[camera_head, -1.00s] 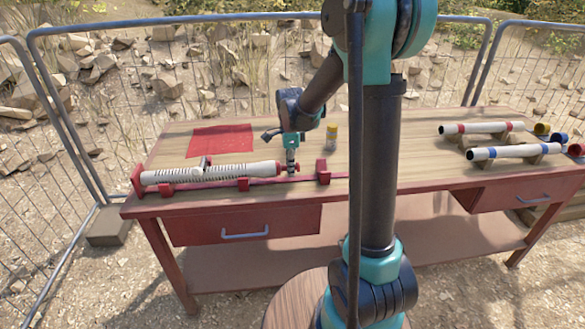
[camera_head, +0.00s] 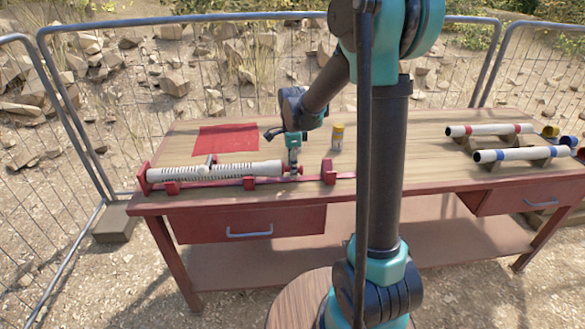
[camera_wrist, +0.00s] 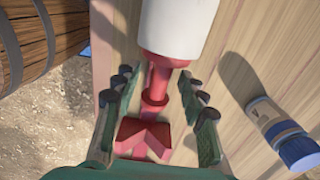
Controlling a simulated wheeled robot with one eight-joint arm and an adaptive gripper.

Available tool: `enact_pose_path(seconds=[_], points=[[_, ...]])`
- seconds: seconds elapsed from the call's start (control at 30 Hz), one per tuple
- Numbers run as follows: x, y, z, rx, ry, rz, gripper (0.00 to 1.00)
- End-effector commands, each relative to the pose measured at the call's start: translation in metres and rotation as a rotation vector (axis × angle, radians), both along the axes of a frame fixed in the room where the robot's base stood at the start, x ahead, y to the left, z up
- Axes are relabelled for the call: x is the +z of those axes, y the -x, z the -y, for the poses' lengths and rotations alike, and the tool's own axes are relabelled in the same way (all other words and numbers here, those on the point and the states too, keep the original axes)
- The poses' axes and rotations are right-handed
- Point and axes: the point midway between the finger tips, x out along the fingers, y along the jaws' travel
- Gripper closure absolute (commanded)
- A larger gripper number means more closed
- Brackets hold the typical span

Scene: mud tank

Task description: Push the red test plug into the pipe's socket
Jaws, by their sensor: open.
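The white ribbed pipe (camera_head: 228,171) lies in a red cradle along the table's front left; its end shows in the wrist view (camera_wrist: 178,28). The red test plug (camera_head: 299,169) sits at the pipe's right end. In the wrist view its red shaft and collar (camera_wrist: 154,104) stick out of the pipe's end; how deep it sits is hidden. My gripper (camera_head: 294,168) is down at the plug. In the wrist view the gripper's fingers (camera_wrist: 156,112) are open, one on each side of the plug, with visible gaps.
A red block (camera_head: 329,172) stands on the rail right of the plug. A small bottle (camera_head: 337,140) stands behind it, and a red mat (camera_head: 228,138) lies behind the pipe. Two more pipes (camera_head: 497,129) rest on supports at the right. Wire fencing surrounds the table.

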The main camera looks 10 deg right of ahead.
Motion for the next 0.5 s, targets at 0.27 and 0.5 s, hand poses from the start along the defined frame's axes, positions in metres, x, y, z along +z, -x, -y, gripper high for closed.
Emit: enact_pose_path(seconds=[0.27,0.5], points=[[0.04,0.0,0.0,0.0,0.0,0.0,0.58],[0.086,0.0,0.0,0.0,0.0,0.0,0.58]])
